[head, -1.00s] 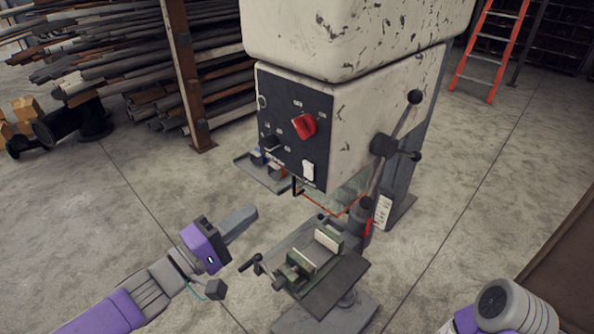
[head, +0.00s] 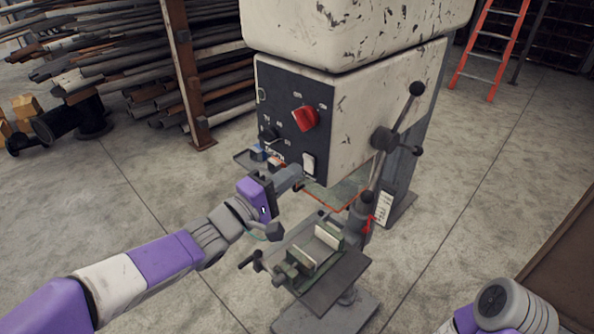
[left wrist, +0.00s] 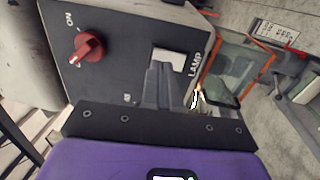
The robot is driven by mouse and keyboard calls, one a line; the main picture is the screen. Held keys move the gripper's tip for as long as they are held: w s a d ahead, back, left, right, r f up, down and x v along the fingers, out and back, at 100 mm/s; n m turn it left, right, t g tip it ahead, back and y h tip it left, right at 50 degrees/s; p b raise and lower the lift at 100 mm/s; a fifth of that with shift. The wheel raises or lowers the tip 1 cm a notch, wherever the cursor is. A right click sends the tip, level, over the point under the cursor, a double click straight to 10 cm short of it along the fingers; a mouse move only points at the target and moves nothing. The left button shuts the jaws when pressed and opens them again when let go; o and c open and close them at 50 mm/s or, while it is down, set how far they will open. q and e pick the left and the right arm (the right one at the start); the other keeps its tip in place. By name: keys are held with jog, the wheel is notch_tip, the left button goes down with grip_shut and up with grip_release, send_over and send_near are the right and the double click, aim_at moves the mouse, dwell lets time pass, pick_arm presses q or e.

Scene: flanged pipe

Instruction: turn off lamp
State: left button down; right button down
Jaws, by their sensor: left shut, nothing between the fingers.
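The drill press (head: 385,90) has a black control panel (head: 280,95) on its front. A white lamp switch (head: 309,163) is low at the panel's right; the left wrist view shows it (left wrist: 169,62) beside the word LAMP. My left gripper (head: 296,172) is shut and empty, its fingertips just below and left of the switch. In the left wrist view the closed fingers (left wrist: 157,72) reach up to the switch's edge; I cannot tell whether they touch it. My right gripper is not in view; only part of my right arm shows at the lower right.
A red knob (head: 306,118) sits above the switch and a black knob (head: 269,134) to its left. A clear guard with an orange frame (head: 330,196) hangs below the panel. A vise (head: 314,252) stands beneath. A lever handle (head: 400,120) is on the right side.

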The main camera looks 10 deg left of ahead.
pick_arm(q)
jog(key=shift+x, duration=1.15)
jog(key=r+p, duration=0.1)
jog(key=p, duration=0.2)
jog(key=shift+w+d+g, duration=0.1)
jog(key=shift+g, duration=0.2)
jog(key=shift+f, duration=0.35)
jog(key=shift+a+r+p, duration=0.15)
jog(key=shift+a+p, duration=0.1)
jog(key=shift+p, duration=0.15)
jog(key=r+p+v, duration=0.2)
jog(key=p+v, duration=0.1)
jog(key=v, duration=1)
jog(key=shift+s+r, duration=0.2)
jog(key=shift+s, duration=0.25)
